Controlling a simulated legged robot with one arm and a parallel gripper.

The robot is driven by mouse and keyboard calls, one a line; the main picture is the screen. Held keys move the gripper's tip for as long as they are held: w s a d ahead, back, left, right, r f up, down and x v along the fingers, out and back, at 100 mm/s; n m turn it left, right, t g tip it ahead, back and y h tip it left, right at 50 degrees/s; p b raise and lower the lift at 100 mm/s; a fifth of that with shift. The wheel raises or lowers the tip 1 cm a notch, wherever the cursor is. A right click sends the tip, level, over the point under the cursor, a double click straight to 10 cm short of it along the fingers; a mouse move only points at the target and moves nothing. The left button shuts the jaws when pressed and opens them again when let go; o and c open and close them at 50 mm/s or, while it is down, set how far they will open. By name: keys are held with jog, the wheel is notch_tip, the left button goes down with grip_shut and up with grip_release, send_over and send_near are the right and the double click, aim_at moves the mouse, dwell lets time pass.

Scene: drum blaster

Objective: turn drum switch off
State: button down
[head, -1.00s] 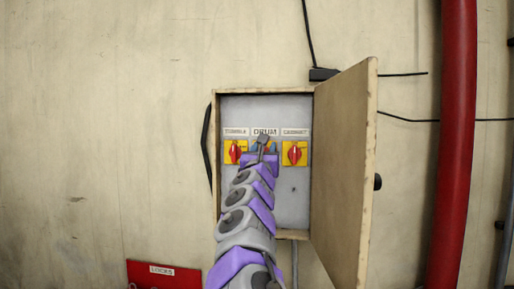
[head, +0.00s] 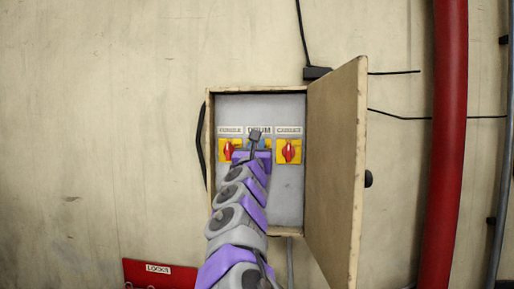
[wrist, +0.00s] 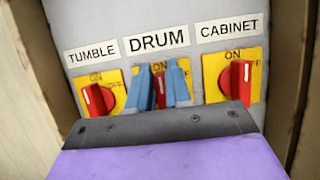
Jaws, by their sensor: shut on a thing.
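The drum switch (wrist: 159,95) is a red knob on a yellow plate, under the "DRUM" label (wrist: 157,40) in the wrist view. My gripper (wrist: 160,80) has its two blue fingers on either side of this knob and is shut on it. The fingers hide much of the knob and its plate, so I cannot tell its angle clearly. In the head view my gripper (head: 257,140) reaches into the open box, in front of the middle switch, and covers most of it.
The tumble switch (wrist: 98,98) is to the left and the cabinet switch (wrist: 237,80) to the right, both red on yellow plates. The box door (head: 337,170) stands open on the right. A red pipe (head: 447,150) runs along the wall farther right.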

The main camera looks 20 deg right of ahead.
jog(key=shift+w+f+m, duration=0.1)
jog(key=shift+f+m, duration=0.15)
jog(key=shift+m, duration=0.05)
jog(key=m+g+h+p, duration=0.1)
jog(key=m, duration=0.3)
jog(key=m+g+h+p, duration=0.1)
jog(key=m+g, duration=0.1)
jog(key=m, duration=0.2)
jog(key=d+m+g+h+p, duration=0.1)
jog(key=m+g, duration=0.1)
jog(key=m, duration=0.2)
jog(key=shift+s+f+p, duration=0.3)
jog(key=shift+s+p, duration=0.05)
jog(key=shift+s+d+f+m+g+y+p, duration=0.15)
jog(key=shift+m+g, duration=0.5)
jog(key=shift+m, duration=1)
jog(key=shift+a+f+m+g+y+p, duration=0.15)
jog(key=shift+m+g, duration=0.45)
jog(key=shift+m, duration=1)
jog(key=shift+s+d+f+m+g+p, duration=0.2)
jog(key=shift+m+g, duration=0.45)
jog(key=shift+m, duration=1)
jog(key=shift+w, duration=0.1)
